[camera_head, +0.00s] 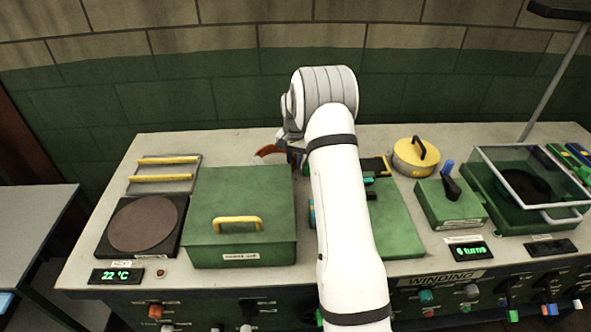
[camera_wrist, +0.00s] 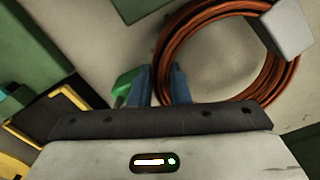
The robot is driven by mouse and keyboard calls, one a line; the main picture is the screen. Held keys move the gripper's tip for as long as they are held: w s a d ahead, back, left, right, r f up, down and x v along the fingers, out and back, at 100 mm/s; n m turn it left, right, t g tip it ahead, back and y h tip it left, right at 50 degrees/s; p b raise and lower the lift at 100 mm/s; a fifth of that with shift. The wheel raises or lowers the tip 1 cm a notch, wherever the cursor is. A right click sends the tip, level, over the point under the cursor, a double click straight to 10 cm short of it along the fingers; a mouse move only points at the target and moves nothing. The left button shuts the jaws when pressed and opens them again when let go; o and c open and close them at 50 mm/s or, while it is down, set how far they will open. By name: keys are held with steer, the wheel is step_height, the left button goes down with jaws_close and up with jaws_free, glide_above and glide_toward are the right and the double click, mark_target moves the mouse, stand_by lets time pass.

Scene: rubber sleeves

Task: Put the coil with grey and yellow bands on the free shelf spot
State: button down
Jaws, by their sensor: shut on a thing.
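A copper-brown coil (camera_wrist: 166,55) fills the upper right of the wrist view. A pale grey band (camera_wrist: 288,28) wraps it at the far right; I see no yellow band on the part that shows. My gripper (camera_wrist: 160,82), with blue fingers, is shut on the coil's near left edge. A small green piece (camera_wrist: 124,84) shows beside the left finger; I cannot tell what it belongs to. In the head view a bit of the coil (camera_head: 268,151) shows left of my wrist, above the back of the bench; my arm hides the rest. I cannot make out a free shelf spot.
A green box with a yellow handle (camera_head: 240,250) stands left of my arm, beside a dark round plate (camera_head: 143,224). A yellow lidded pot (camera_head: 416,157) and a green lever box (camera_head: 450,205) stand right. A grey side table (camera_head: 35,225) is at far left.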

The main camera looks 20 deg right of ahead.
mark_target(294, 171)
steer(key=shift+f+p, duration=0.4)
steer(key=shift+f, duration=1.7)
steer(key=c, duration=1.4)
jaws_free()
steer(key=shift+f, duration=0.15)
steer(key=shift+o, duration=0.2)
